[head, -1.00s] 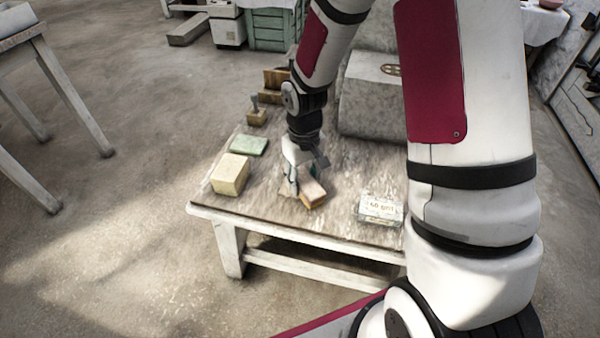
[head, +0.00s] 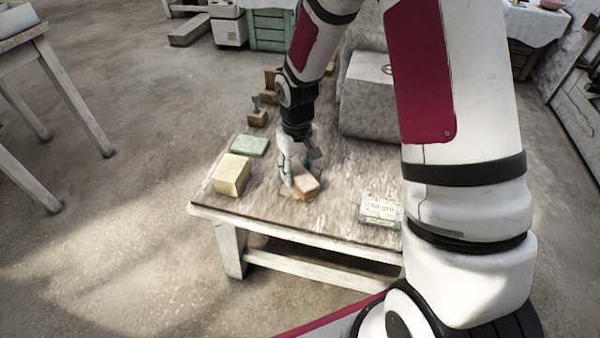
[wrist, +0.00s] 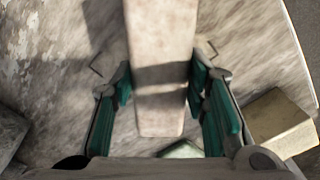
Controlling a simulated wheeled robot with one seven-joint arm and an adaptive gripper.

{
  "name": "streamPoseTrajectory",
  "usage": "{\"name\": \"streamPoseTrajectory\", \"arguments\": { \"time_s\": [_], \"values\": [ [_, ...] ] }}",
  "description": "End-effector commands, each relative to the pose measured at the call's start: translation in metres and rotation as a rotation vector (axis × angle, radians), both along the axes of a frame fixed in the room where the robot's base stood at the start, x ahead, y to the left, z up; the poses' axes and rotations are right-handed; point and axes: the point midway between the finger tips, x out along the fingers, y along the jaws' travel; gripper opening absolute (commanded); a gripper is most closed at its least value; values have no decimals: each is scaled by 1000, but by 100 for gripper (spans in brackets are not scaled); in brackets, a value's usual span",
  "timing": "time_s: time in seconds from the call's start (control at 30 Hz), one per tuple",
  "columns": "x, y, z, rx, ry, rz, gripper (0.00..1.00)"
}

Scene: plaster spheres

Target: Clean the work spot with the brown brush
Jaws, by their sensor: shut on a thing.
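My gripper (wrist: 160,88) is shut on the brown brush, with one green-padded finger on each side of it. The brush (wrist: 162,45) looks like a long pale pinkish-brown block in the wrist view. In the head view the brush (head: 307,184) is low over the front middle of the worktable (head: 330,222), beside my gripper (head: 291,178). A tan edge shows under the brush; I cannot tell whether it is bristles or a mark on the table. Whether the brush touches the tabletop is unclear. No distinct work spot can be made out.
A cream block (head: 231,174) and a green block (head: 250,146) lie to the left. A labelled box (head: 380,209) sits at front right. A small handled wooden tool (head: 257,112) and a large grey stone block (head: 372,115) stand behind. The tabletop between brush and box is clear.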

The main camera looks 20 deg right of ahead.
Motion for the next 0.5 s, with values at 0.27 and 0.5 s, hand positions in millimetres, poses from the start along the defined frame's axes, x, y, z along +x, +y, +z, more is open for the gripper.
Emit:
{"name": "streamPoseTrajectory", "arguments": {
  "time_s": [0.27,0.5],
  "values": [
    [12,2,0,0,-1,1,19],
    [11,2,0,0,-1,0,19]
  ]
}}
